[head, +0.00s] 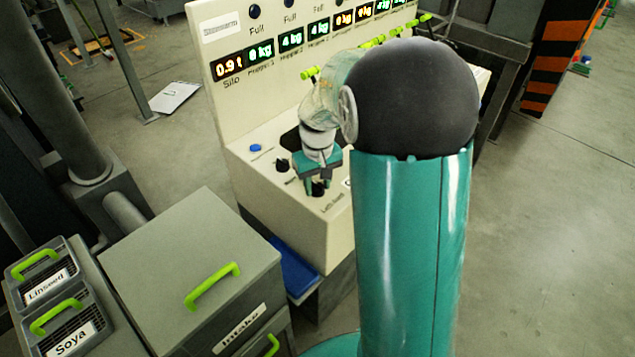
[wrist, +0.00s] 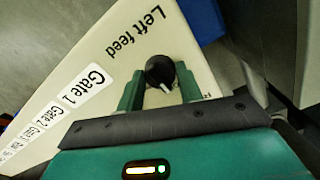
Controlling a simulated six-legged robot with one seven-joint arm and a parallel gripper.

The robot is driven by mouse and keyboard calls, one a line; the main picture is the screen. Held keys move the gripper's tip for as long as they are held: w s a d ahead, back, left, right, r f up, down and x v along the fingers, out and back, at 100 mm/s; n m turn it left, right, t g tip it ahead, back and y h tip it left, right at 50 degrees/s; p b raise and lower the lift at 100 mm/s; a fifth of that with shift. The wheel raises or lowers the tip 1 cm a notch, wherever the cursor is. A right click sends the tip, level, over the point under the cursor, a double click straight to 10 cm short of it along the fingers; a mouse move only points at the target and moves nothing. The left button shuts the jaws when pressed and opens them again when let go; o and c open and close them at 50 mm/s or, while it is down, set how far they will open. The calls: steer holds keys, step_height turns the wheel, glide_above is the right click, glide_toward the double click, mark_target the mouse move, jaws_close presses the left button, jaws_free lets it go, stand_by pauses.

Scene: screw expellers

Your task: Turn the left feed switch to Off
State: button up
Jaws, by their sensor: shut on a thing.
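The left feed switch (wrist: 160,71) is a round black knob with a white pointer line, beside the printed words "Left feed" on the cream panel. In the wrist view its pointer line points down toward my gripper's palm and slightly right. My gripper (wrist: 159,84) has its two teal fingers on either side of the knob, shut on it. In the head view my gripper (head: 318,184) reaches down to the panel's front edge, and the knob (head: 318,189) shows between the fingers. The position labels around the knob are mostly hidden by the fingers.
The control console (head: 250,155) has another black knob (head: 282,165) and a blue button (head: 255,148) left of my gripper. Lit displays (head: 290,40) stand behind. A grey intake box (head: 190,265) with green handles stands at the left front. Open floor lies at the right.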

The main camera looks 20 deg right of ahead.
mark_target(317, 184)
stand_by(0.3)
steer(key=o, duration=1)
steer(key=shift+r, duration=0.1)
step_height(317, 184, up, 14)
steer(key=shift+f, duration=0.15)
steer(key=s+a+r+t, duration=0.1)
steer(key=s+a+t, duration=0.1)
steer(key=s, duration=0.5)
steer(key=s+a+r+t, duration=0.1)
steer(key=s+a, duration=0.3)
steer(key=s, duration=0.2)
steer(key=s+a+r+t, duration=0.1)
steer(key=s+a+t, duration=0.1)
steer(key=s+a, duration=0.2)
steer(key=shift+s+r+t, duration=0.15)
steer(key=shift+s, duration=0.75)
steer(key=shift+s+r+t, duration=0.1)
steer(key=shift+s+t, duration=0.05)
steer(key=shift+s, duration=0.75)
